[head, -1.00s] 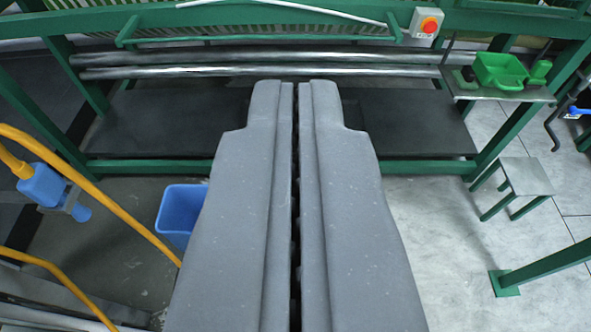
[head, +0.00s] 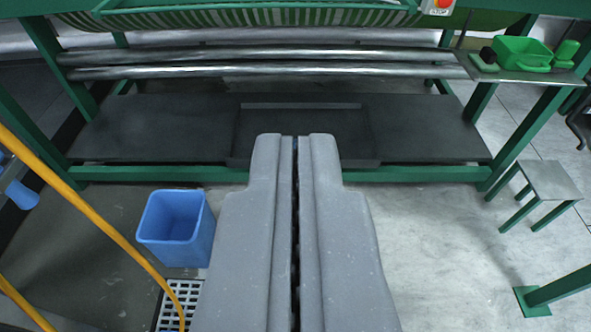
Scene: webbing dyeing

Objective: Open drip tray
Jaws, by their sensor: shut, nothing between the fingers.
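The drip tray (head: 360,135) looks like a dark, shallow rectangular tray with a raised rim. It is set in the dark lower shelf (head: 150,128) of the green frame, under two metal rollers. My gripper (head: 295,138) is shut and empty, pointing at the frame. In the picture its tips overlap the front middle of the tray and hide part of its front edge. I cannot tell how far the tips are from the tray; no contact is visible.
A blue bin (head: 177,230) stands on the floor at left, near a floor grate (head: 180,300) and a yellow rail (head: 85,210). A small green stool (head: 545,182) is at right. A side shelf (head: 515,73) holds green containers. The floor right of my gripper is clear.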

